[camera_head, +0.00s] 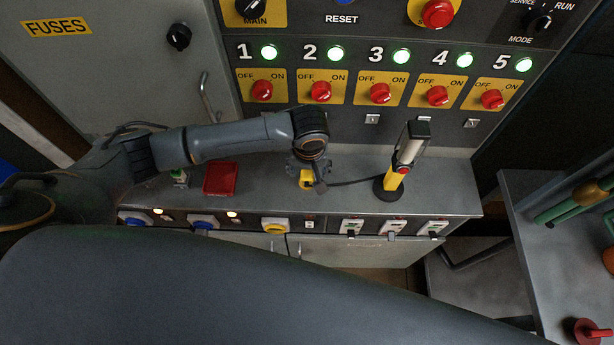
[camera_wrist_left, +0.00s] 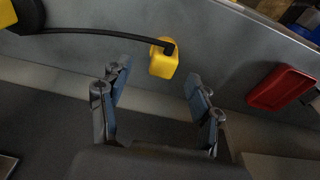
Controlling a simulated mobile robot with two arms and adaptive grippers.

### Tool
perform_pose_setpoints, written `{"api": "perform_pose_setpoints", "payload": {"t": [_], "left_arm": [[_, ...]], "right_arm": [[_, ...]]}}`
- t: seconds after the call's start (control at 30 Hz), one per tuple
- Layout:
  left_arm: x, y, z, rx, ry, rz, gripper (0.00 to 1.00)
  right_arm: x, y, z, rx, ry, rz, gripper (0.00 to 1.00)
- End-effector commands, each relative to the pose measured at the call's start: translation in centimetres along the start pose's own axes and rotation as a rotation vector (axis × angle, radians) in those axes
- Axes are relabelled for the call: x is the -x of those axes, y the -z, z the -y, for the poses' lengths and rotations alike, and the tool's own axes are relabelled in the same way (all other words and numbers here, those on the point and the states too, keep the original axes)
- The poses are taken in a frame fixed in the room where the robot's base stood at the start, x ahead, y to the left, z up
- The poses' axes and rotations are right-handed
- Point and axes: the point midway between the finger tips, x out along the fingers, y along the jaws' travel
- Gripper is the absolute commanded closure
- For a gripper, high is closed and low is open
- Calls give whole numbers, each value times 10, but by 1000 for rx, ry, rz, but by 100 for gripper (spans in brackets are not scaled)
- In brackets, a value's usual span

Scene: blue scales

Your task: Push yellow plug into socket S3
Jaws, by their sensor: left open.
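The yellow plug (camera_head: 305,184) is on the grey bench top near its front edge, partly hidden by my left gripper (camera_head: 314,180). In the left wrist view, the plug (camera_wrist_left: 162,62) shows between the two spread fingers of my left gripper (camera_wrist_left: 158,72), near the tips, with a gap on both sides. A black cable (camera_wrist_left: 100,32) runs from the plug towards the work lamp. On the bench front, a yellow socket (camera_head: 275,226) sits below and left of the plug. I cannot read a label S3. My right gripper is not in view.
A work lamp (camera_head: 403,163) stands right of the plug. A red tray (camera_head: 220,179) lies to the left. Blue sockets (camera_head: 203,222) and white sockets (camera_head: 351,227) line the bench front. The switch panel (camera_head: 350,128) rises behind. Bench space between tray and plug is clear.

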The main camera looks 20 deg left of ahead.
Motion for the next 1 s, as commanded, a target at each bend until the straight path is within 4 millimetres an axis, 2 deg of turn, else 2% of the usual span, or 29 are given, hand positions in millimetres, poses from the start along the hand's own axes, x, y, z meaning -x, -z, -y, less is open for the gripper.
{"api": "perform_pose_setpoints", "payload": {"t": [0.27, 0.43, 0.6, 1.0], "left_arm": [[-4, 0, 1, 0, 1, 1, 37], [-27, 1, 6, 1, 3, 1, 37], [-48, 0, 5, -1, 1, 0, 37], [-52, 0, 5, 0, -1, -1, 37]], "right_arm": [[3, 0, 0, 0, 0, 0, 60], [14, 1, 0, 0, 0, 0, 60], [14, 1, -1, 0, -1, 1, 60], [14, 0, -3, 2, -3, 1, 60]]}}
